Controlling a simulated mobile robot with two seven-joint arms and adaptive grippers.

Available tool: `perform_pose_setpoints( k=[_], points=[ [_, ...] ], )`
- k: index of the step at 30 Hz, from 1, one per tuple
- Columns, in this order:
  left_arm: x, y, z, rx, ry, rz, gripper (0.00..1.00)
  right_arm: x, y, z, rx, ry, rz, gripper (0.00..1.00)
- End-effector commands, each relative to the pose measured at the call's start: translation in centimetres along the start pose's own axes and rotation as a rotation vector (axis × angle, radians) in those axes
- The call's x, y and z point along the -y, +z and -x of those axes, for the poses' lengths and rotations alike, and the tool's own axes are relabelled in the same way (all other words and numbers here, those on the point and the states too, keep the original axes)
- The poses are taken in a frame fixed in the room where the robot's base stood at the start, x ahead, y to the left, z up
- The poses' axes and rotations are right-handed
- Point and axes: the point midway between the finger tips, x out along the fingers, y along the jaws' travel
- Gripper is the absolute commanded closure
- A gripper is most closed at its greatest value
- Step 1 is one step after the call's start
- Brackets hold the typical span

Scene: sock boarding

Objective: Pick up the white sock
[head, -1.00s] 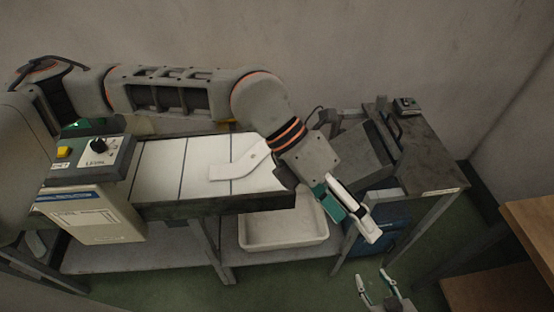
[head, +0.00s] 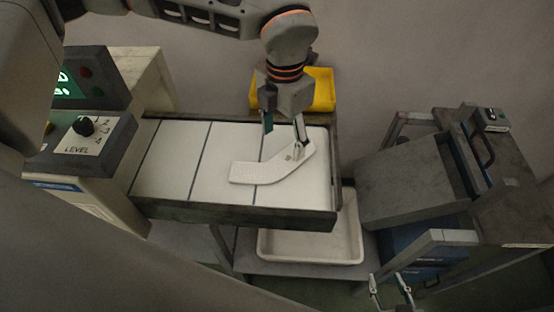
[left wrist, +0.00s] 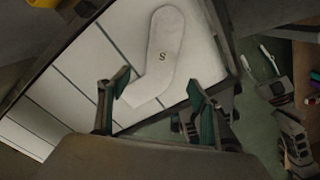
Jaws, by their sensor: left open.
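The white sock (head: 255,173) lies flat and bent on the white-panelled conveyor surface (head: 222,150), near its right end. It also shows in the left wrist view (left wrist: 166,40), where a dark letter S is visible on it. My left gripper (head: 284,135) is open and empty above the sock's upper right part, its fingers pointing down; one finger overlaps the sock in the head view. In the left wrist view its green-padded fingers (left wrist: 157,82) stand apart, with part of the sock between and beyond them. My right gripper (head: 388,280) is open and empty, low at the bottom right.
A control box with a LEVEL knob (head: 84,126) stands at the left. A yellow bin (head: 320,90) sits behind the conveyor and a white tray (head: 312,249) below it. A dark metal table (head: 515,205) with a grey sloping box (head: 410,185) stands at the right.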

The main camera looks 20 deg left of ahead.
Motion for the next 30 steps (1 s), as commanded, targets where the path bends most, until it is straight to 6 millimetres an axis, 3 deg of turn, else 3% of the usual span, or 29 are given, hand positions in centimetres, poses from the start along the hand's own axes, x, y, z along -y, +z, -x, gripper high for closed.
perform_pose_setpoints(
  k=[11, 19, 27, 30],
  points=[
    [0.1, -0.2, -3.2, -0.001, -0.001, -0.001, 0.36, -0.4, -0.2, 0.0, -0.006, 0.006, 0.004, 0.60],
    [0.1, -0.6, -7.0, -0.002, -0.002, -0.001, 0.36, -0.6, -0.3, -0.2, -0.009, 0.009, 0.005, 0.60],
    [0.1, -0.5, -7.5, 0.000, -0.002, -0.001, 0.36, -0.7, -0.3, -0.2, -0.009, 0.010, 0.006, 0.60],
    [0.1, -0.5, -7.5, 0.000, -0.002, -0.001, 0.60, -0.7, -0.3, -0.2, -0.009, 0.010, 0.006, 0.60]
  ],
)
